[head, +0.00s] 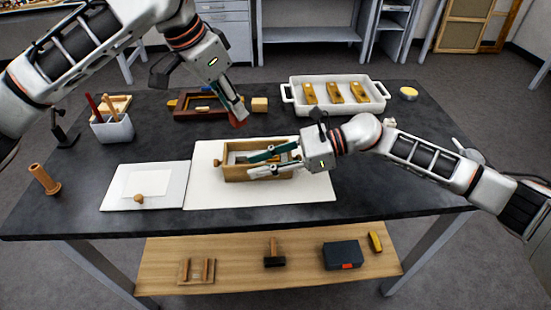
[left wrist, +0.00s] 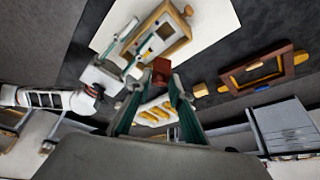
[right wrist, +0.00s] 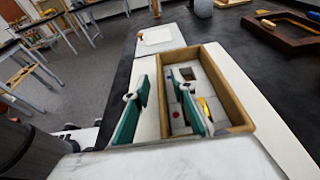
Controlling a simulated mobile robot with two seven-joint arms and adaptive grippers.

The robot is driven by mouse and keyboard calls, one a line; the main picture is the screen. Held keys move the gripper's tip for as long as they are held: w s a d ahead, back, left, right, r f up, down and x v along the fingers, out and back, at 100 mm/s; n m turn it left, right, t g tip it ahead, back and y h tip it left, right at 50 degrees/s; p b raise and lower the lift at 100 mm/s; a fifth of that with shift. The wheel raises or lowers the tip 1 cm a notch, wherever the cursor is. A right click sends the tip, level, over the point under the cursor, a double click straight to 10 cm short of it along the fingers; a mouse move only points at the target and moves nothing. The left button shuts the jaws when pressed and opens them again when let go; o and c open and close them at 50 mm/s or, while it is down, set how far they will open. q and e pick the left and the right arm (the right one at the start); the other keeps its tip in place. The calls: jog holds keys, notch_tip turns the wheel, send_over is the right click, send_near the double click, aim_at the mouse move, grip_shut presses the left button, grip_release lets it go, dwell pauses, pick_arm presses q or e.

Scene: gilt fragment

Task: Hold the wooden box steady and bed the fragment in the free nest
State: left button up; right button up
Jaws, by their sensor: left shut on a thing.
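The wooden box (head: 231,174) sits on the white mat (head: 315,187) at the table's middle. In the right wrist view the box (right wrist: 236,88) is open on top, with grey pieces, a yellow piece and a red dot inside. My right gripper (head: 268,164) is open at the box, one finger inside and one outside a long wall, with gaps showing beside the wall (right wrist: 162,100). My left gripper (head: 238,110) is shut on a reddish-brown piece, likely the fragment (left wrist: 161,70), above the table behind the box.
A dark wooden frame (head: 183,112) and small wooden block (head: 259,104) lie behind the mat. A white tray (head: 376,104) holds three yellow pieces. A white board (head: 115,193), tool cup (head: 112,130) and wooden peg (head: 44,179) stand left. The front right tabletop is clear.

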jog(key=shift+a+f, duration=0.1)
jog(key=shift+a, duration=0.25)
jog(key=shift+c, duration=0.4)
grip_shut()
pick_arm(q)
jog(key=s+a+f+n, duration=0.25)
jog(key=a+f, duration=0.25)
jog(key=a, duration=0.3)
jog(key=shift+m+t+y, duration=0.25)
jog(key=shift+t+y, duration=0.05)
jog(key=shift+s+a+f, duration=0.1)
jog(key=shift+s+f, duration=0.1)
jog(key=shift+f, duration=2.15)
jog(key=shift+s+f, duration=0.2)
jog(key=shift+f, duration=2.15)
